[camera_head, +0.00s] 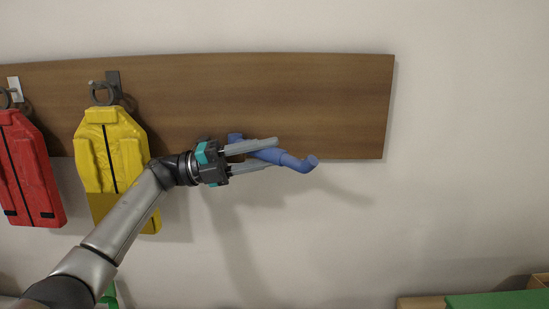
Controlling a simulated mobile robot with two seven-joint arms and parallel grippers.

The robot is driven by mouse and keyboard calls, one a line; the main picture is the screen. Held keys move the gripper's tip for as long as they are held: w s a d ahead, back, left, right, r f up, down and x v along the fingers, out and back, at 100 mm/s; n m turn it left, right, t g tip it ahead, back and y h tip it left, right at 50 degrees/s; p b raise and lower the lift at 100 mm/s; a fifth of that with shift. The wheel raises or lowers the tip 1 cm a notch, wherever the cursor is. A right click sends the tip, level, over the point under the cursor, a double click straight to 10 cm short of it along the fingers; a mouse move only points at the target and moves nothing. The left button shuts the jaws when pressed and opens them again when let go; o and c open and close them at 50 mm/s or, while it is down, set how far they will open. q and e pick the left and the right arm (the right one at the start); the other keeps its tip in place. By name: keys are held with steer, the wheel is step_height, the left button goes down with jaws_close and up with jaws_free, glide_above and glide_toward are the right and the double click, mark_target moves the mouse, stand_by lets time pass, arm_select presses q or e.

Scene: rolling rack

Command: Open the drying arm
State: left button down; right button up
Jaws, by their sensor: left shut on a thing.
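The blue drying arm (297,162) sticks out in front of the lower edge of a wooden wall board (300,85). Its free end curves up at the right. My left gripper (272,154) reaches in from the left and is shut on the blue arm, with one finger above it and one below. The fingers and gripper body hide part of the blue arm and its mount. My right gripper is not in view.
A yellow jacket-like item (112,157) hangs from a hook just left of my gripper, partly behind my arm. A red one (29,170) hangs farther left. A green-topped item (500,299) stands at the lower right. The wall right of the blue arm is clear.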

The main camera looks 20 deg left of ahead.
mark_target(256, 155)
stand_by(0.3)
arm_select(q)
steer(key=c, duration=0.8)
jaws_free()
steer(key=shift+c, duration=0.2)
steer(key=b+v, duration=0.1)
steer(key=v, duration=0.6)
steer(key=shift+w, duration=0.1)
steer(key=shift+a, duration=0.35)
steer(key=shift+c, duration=0.3)
